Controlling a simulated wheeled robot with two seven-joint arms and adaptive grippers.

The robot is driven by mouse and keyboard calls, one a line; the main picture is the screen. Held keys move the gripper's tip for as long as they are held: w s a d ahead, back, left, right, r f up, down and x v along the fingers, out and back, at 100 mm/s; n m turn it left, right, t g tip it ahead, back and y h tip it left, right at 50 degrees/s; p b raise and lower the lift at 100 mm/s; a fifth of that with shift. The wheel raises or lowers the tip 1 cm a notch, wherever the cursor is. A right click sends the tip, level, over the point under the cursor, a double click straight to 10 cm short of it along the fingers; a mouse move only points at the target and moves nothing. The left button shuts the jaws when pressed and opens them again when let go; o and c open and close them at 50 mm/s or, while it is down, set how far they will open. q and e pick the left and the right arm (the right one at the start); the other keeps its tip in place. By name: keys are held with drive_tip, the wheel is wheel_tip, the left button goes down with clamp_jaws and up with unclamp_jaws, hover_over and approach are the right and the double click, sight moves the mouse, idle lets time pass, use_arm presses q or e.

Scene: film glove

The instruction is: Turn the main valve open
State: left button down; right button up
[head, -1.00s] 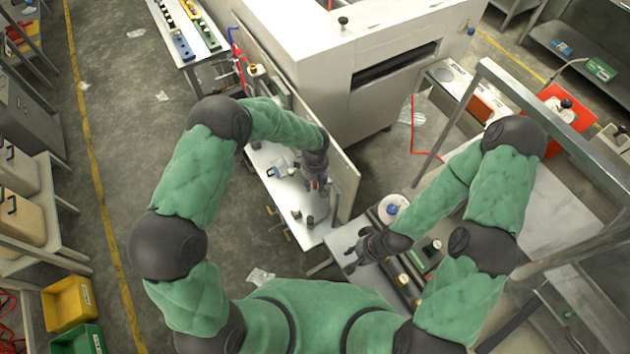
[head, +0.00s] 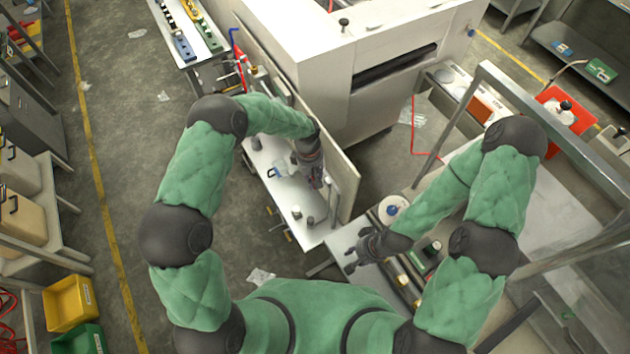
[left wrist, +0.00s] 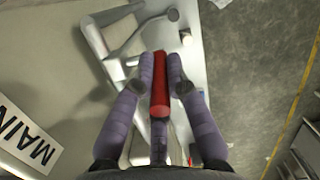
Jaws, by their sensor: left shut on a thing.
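The red handle (left wrist: 159,98) of the main valve shows in the left wrist view, in front of the pale panel. A white plate reading MAIN (left wrist: 28,140) is on the panel to its left. My left gripper (left wrist: 160,62) is shut on the red handle, one purple-grey finger along each side. In the head view my left gripper (head: 316,178) is by the panel, above the narrow white bench, and hides the handle. My right gripper (head: 356,260) is open and empty over the front table, away from the valve.
The pale upright panel (head: 345,190) borders the narrow white bench (head: 290,205), which holds small dark-topped items. Grey pipework (left wrist: 135,35) is close beyond the handle. A metal frame (head: 560,130) stands at the right. The floor left of my left arm is mostly clear.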

drive_tip(key=shift+f+b, duration=0.85)
drive_tip(key=shift+f, duration=0.05)
use_arm(q)
drive_tip(key=shift+w+a+f+g+h+b, duration=0.25)
drive_tip(key=shift+w+g+h+b, duration=0.1)
drive_tip(key=shift+g+h+b, duration=0.5)
drive_tip(key=shift+w+a+f+g+h+b, duration=0.15)
drive_tip(key=shift+w+a+g+h+b, duration=0.2)
drive_tip(key=shift+g+h, duration=0.5)
use_arm(e)
drive_tip(key=shift+f, duration=1.3)
use_arm(q)
drive_tip(key=shift+d+g, duration=0.1)
drive_tip(key=shift+g, duration=0.2)
drive_tip(key=c, duration=1.2)
unclamp_jaws()
drive_tip(key=shift+c, duration=0.2)
drive_tip(key=shift+r, duration=0.1)
drive_tip(key=v, duration=1.2)
drive_tip(key=shift+d, duration=0.2)
